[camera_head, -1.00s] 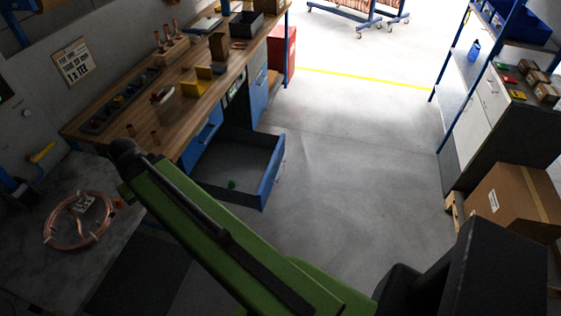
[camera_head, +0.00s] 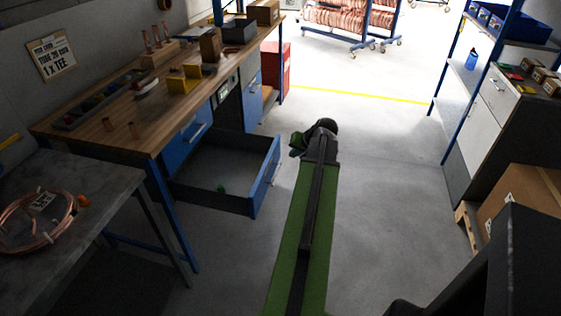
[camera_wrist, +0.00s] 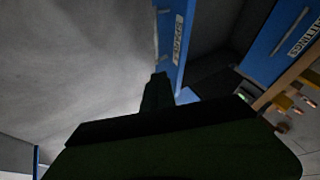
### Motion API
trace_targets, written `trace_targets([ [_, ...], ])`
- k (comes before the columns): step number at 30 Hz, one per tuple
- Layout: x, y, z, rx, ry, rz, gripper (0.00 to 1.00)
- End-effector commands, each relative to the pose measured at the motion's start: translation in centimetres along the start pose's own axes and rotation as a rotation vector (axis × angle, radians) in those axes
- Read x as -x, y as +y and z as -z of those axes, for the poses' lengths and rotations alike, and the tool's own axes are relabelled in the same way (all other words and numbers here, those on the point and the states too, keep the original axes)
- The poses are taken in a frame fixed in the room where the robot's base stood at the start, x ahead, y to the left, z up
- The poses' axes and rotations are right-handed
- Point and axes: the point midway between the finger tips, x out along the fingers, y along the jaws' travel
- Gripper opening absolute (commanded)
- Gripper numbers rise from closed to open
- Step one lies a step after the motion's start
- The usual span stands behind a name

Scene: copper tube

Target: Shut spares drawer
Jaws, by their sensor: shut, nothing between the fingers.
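The spares drawer (camera_head: 266,178) stands pulled out from under the workbench, its blue front facing right, with a small green item (camera_head: 221,188) inside. In the wrist view its blue front (camera_wrist: 180,65) carries a SPARES label (camera_wrist: 178,40) and a pale handle. My gripper (camera_head: 316,132) is to the right of the drawer front in the head view, on the outer side. In the wrist view my gripper (camera_wrist: 158,85) is a dark, shut shape close to the drawer front. I cannot tell whether it touches. The fingers hold nothing.
The wooden workbench (camera_head: 120,115) is above the drawer. A blue drawer labelled FITTINGS (camera_wrist: 285,40) is beside it. A grey table with a copper coil (camera_head: 40,222) is at left, a cardboard box (camera_head: 525,200) at right. Floor (camera_head: 370,150) right of my arm is clear.

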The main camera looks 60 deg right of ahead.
Motion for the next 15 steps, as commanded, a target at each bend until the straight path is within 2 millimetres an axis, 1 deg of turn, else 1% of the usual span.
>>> trace_targets([
  [1, -1.0, 0.2, -0.1, 0.001, -0.001, 0.000, 0.00],
  [5, -3.7, 0.4, -0.3, 0.003, -0.001, 0.000, 0.00],
  [12, -9.2, 0.4, -0.3, 0.003, -0.002, -0.001, 0.00],
  [14, -10.3, 0.4, -0.3, 0.002, -0.002, 0.000, 0.00],
  [15, -10.6, -0.2, -0.2, 0.003, -0.002, 0.000, 0.00],
])
